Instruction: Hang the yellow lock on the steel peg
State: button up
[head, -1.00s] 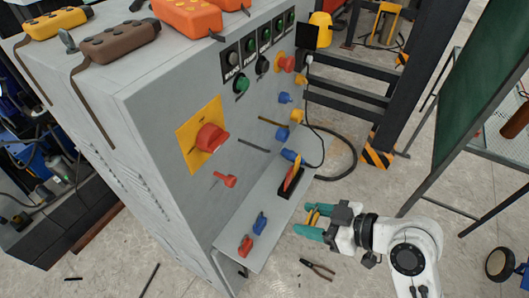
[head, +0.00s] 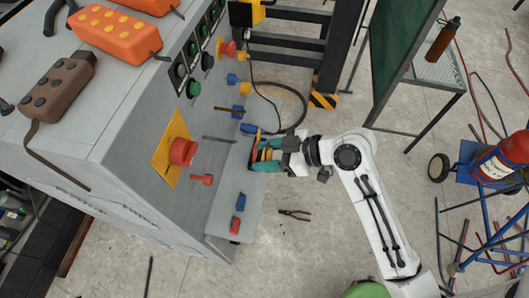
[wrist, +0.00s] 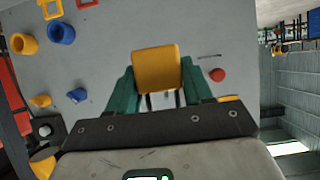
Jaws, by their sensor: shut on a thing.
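The yellow lock (wrist: 158,70) is between the teal fingers of my gripper (wrist: 158,82) in the wrist view, with its body toward the grey panel. In the head view my gripper (head: 262,155) is shut on the lock, mostly hidden between the fingers, beside the panel and above its lower ledge. The steel peg (head: 219,139) looks like a thin grey rod on the panel, left of and slightly above my gripper. A thin grey rod (wrist: 209,56), apparently this peg, shows right of the lock in the wrist view. The lock and peg are apart.
A red knob on a yellow plate (head: 183,152) and a smaller red knob (head: 202,179) stick out of the panel. A blue lock (head: 240,202) and a red lock (head: 235,225) sit on the ledge. Pliers (head: 295,214) lie on the floor.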

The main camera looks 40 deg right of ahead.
jog(key=w+a+b, duration=0.1)
jog(key=w+a, duration=0.4)
jog(key=w, duration=0.3)
jog(key=shift+w+a+f, duration=0.15)
jog(key=shift+a+f, duration=0.25)
jog(key=shift+f, duration=0.05)
dwell(0.9)
dwell(0.6)
jog(key=o, duration=1.1)
jog(key=shift+o, duration=0.2)
jog(key=shift+b, duration=0.3)
